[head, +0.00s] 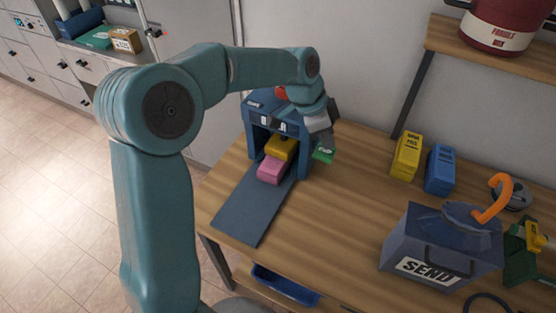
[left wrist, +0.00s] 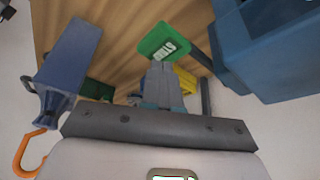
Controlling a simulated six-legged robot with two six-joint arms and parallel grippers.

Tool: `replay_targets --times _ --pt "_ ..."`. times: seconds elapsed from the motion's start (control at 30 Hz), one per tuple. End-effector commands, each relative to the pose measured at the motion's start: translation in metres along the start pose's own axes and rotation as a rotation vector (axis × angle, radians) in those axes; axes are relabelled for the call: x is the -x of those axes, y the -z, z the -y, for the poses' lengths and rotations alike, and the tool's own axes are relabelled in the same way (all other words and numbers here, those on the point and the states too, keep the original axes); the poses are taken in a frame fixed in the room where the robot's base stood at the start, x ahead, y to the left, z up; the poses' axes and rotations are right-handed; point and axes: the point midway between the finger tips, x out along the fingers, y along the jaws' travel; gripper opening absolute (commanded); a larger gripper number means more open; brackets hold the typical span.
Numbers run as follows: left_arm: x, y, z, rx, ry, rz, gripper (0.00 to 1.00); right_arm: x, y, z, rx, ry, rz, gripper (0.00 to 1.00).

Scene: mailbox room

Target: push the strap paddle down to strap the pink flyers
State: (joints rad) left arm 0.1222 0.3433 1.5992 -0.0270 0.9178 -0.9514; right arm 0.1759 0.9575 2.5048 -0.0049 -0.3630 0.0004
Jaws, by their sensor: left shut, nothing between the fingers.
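The strap machine (head: 262,108) is a blue arch on the table with a dark ramp (head: 250,214) in front. Pink flyers (head: 270,170) lie at its mouth, in front of a yellow stack (head: 280,148). The green strap paddle (head: 323,156) sticks out at the machine's right side; it also shows in the left wrist view (left wrist: 160,42). My left gripper (head: 321,143) is shut and empty, right at the paddle; its fingertips (left wrist: 161,66) overlap the paddle's edge in the left wrist view. I cannot tell whether they touch. My right gripper is not in view.
Yellow (head: 406,156) and blue (head: 440,169) blocks stand at the table's back right. A dark SEND box (head: 425,245) with an orange hook (head: 494,198) stands front right. A raised shelf (head: 480,55) holds a red pot (head: 500,25). The table middle is clear.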

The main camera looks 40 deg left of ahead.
Motion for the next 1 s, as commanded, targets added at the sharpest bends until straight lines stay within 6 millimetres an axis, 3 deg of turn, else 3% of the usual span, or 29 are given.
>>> replay_targets --times 0.4,1.0 --pt "-0.001 0.0 0.0 0.0 0.0 0.0 0.0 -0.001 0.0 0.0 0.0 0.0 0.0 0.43" --pt "-0.023 -0.01 0.0 0.0 0.0 0.0 0.0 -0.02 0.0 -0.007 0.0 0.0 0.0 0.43"
